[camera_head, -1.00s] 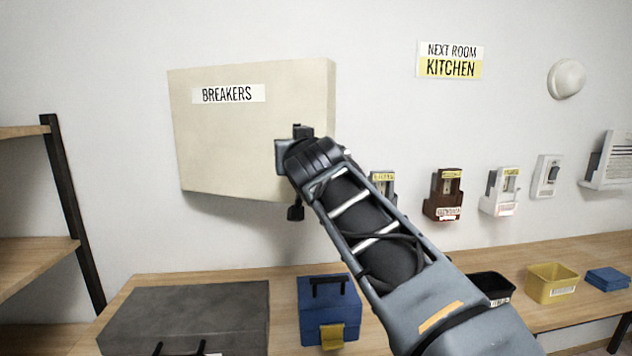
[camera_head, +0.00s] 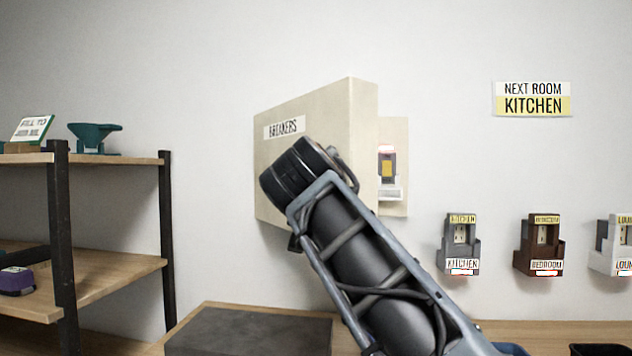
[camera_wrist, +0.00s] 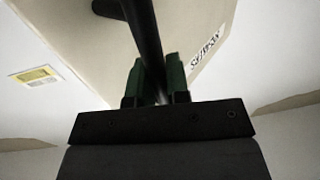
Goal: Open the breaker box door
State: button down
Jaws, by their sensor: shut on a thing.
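The cream breaker box door (camera_head: 362,130), with its BREAKERS label (camera_head: 284,128), stands partly open, its right edge swung out from the wall. Behind it the box's back part (camera_head: 399,140) shows a switch (camera_head: 387,168) with a yellow front and a red glow. In the wrist view my gripper (camera_wrist: 157,78) has its green fingers shut on the black door handle (camera_wrist: 143,28). The door also fills the top of that view (camera_wrist: 190,30). In the head view my wrist hides the handle and fingers.
Kitchen (camera_head: 461,244) and bedroom (camera_head: 540,245) wall units hang to the right. A wooden shelf (camera_head: 120,275) stands at the left. A dark grey case (camera_head: 250,335) lies on the bench below. The wall right of the box is clear up to the kitchen sign (camera_head: 533,99).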

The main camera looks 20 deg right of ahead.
jog(key=shift+f, duration=0.15)
jog(key=c, duration=1.1)
grip_release()
jog(key=shift+a, duration=0.1)
jog(key=shift+s, duration=0.1)
jog(key=v, duration=1.3)
jog(key=shift+s+a+b, duration=0.2)
jog(key=shift+s+b, duration=0.1)
jog(key=shift+b, duration=0.15)
